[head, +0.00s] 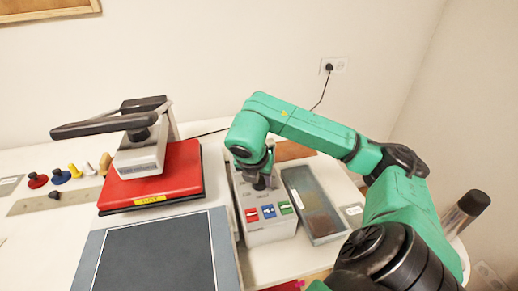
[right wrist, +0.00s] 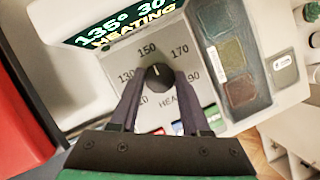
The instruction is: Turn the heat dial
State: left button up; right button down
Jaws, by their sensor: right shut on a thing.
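The heat dial (right wrist: 158,78) is a small black knob on the grey control box (head: 265,234). Printed numbers 130, 150, 170 and 190 ring it, and its light pointer mark faces up toward 150. My right gripper (head: 260,184) reaches down over the box from above. In the right wrist view its two dark fingers (right wrist: 158,76) are shut on the dial, one on each side. The box's display (right wrist: 125,28) reads 135° with HEATING below it. In the head view the gripper hides the dial. My left gripper is not in view.
A heat press with a red plate (head: 160,182) and black handle stands left of the box. A grey tray (head: 314,205) with dark swatches lies close to its right. Red, blue and green buttons (head: 268,211) are on the box front. A dark mat (head: 155,255) lies at the front left.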

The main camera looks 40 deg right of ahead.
dwell(0.3)
jog(key=shift+c, duration=1.8)
grip_release()
jog(key=shift+a+r, duration=0.2)
jog(key=shift+r, duration=0.25)
jog(key=shift+v, duration=0.8)
jog(key=p+v, duration=0.8)
jog(key=v, duration=0.4)
jog(key=shift+p, duration=0.3)
